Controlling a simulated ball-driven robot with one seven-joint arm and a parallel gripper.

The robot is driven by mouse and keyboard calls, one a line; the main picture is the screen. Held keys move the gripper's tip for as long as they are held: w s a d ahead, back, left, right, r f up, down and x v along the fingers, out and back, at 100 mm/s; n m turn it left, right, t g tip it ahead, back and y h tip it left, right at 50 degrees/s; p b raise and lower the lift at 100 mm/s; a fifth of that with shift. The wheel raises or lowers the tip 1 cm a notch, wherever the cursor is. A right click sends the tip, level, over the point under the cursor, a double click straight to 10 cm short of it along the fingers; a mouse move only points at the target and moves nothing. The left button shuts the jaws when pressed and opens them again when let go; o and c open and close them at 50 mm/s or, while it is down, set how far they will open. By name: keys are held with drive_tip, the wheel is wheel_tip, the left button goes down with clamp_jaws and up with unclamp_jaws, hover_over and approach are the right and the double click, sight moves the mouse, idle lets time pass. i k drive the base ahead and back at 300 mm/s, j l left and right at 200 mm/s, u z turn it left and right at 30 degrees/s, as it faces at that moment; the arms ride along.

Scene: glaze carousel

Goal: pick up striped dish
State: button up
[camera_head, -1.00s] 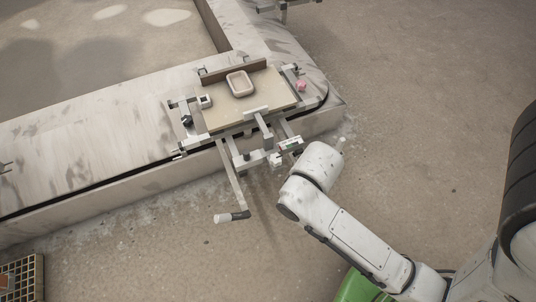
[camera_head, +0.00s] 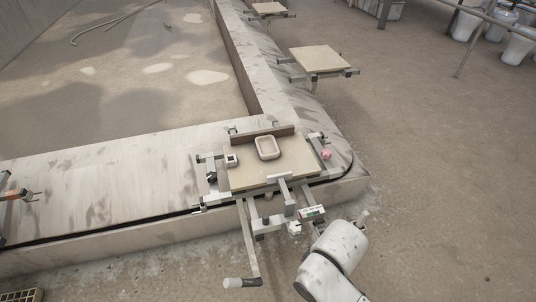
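A small beige dish (camera_head: 267,147) with rounded corners and a raised rim sits on the board (camera_head: 240,180) of the nearest carousel carrier. I cannot make out stripes on it at this size. It is the only dish I see on this board. The white end of my arm (camera_head: 343,245) is below and to the right of the board, apart from the dish. A small pale tip (camera_head: 363,215) shows beside it, but I cannot make out the gripper fingers. Nothing visible touches the dish.
A brown upright strip (camera_head: 262,134) stands behind the dish. A small white cube (camera_head: 231,160) is left of it and a pink lump (camera_head: 326,154) right. A handle (camera_head: 242,282) sticks out in front. An empty board (camera_head: 319,59) is farther back. Open floor lies right.

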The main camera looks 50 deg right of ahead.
sight(267, 147)
drive_tip(key=i+l+z, duration=0.1)
drive_tip(key=i+l, duration=0.15)
drive_tip(key=l, duration=0.3)
drive_tip(key=i+l+z, duration=0.15)
drive_tip(key=i+l, duration=0.15)
drive_tip(key=l, duration=0.25)
drive_tip(key=i+l+z, duration=0.1)
drive_tip(key=i+l, duration=0.2)
drive_tip(key=l, duration=0.2)
drive_tip(key=i+l+z, duration=0.1)
drive_tip(key=i+l, duration=0.2)
drive_tip(key=l, duration=0.2)
